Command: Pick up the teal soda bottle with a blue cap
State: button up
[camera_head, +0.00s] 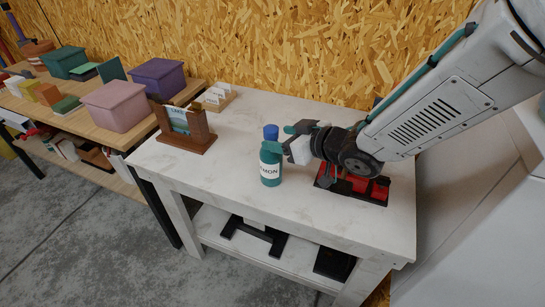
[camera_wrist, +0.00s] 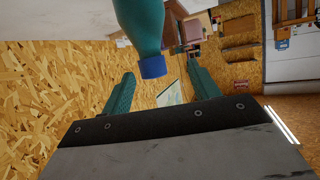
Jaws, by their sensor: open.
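The teal soda bottle (camera_head: 270,172) with a blue cap and a pale label stands upright on the white bench, near its front edge. My gripper (camera_head: 281,139) is open beside the bottle's upper part, reaching in from the right, with one teal finger overlapping the bottle's shoulder in the head view. In the wrist view the bottle (camera_wrist: 141,24) hangs upside down from the top edge, and its cap points down toward the gap between the two spread fingers of my gripper (camera_wrist: 162,90). I cannot tell whether a finger touches the bottle. Its lower part is outside the wrist view.
A red and black case (camera_head: 352,188) lies on the bench under my arm. A brown wooden holder (camera_head: 186,139) and a small card rack (camera_head: 216,97) stand to the left. Boxes (camera_head: 117,104) fill the wooden bench at left. The bench's front left is clear.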

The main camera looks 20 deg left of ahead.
aim_at(268, 132)
jog(key=x, duration=0.3)
jog(key=w+x, duration=0.1)
jog(key=x, duration=0.2)
jog(key=shift+w, duration=0.15)
grip_shut()
